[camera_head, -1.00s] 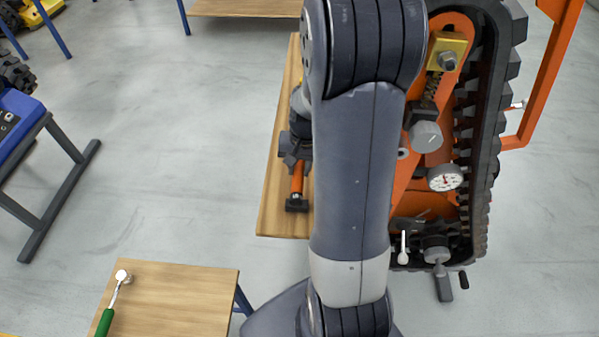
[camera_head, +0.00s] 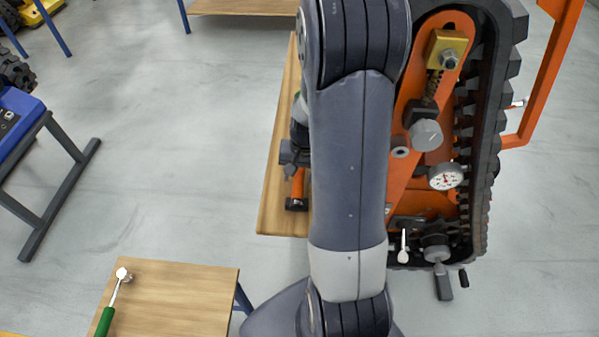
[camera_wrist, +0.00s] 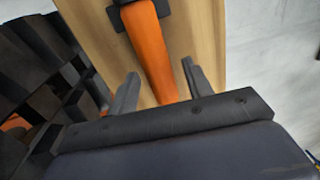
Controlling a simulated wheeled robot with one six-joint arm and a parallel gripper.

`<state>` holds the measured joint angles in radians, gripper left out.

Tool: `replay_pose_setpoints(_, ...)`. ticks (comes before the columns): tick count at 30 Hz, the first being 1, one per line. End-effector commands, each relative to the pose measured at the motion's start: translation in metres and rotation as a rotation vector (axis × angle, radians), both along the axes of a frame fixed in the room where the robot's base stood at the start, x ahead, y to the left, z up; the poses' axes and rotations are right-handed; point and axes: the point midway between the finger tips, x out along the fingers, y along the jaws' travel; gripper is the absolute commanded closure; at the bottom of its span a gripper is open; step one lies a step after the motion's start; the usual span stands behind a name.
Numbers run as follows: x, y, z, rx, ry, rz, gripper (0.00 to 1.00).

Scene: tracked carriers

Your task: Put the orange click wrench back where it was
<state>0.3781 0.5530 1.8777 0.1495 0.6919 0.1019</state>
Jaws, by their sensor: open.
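The orange click wrench (camera_head: 298,186) lies on a wooden bench top (camera_head: 277,208) beside the tracked carrier, mostly hidden behind my arm in the head view. In the wrist view its orange handle (camera_wrist: 151,48) runs between the two fingers of my gripper (camera_wrist: 158,84), with a dark end piece at the top. My gripper is open, with a finger on each side of the handle and gaps showing between them. In the head view my gripper (camera_head: 292,152) is partly hidden by my arm above the bench.
The tracked carrier (camera_head: 487,120) with black track and orange frame stands close on the right. A dial gauge (camera_head: 446,177) is on it. A green-handled wrench (camera_head: 106,318) lies on a small wooden table (camera_head: 185,290) at lower left. The floor (camera_head: 180,170) between is clear.

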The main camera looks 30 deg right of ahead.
Motion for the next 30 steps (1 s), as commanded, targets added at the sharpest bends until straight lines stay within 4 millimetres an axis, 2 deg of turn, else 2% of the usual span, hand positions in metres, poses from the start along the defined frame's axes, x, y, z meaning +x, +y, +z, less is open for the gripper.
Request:
replay_pose_setpoints(5,0.0,-0.001,0.006,0.0,-0.002,0.0,0.52)
replay_pose_setpoints(8,0.0,-0.002,0.017,-0.001,-0.004,0.0,0.52)
replay_pose_setpoints(22,-0.005,-0.009,0.104,-0.002,-0.005,-0.001,0.52)
replay_pose_setpoints(30,-0.007,-0.01,0.12,0.0,-0.001,-0.001,0.52)
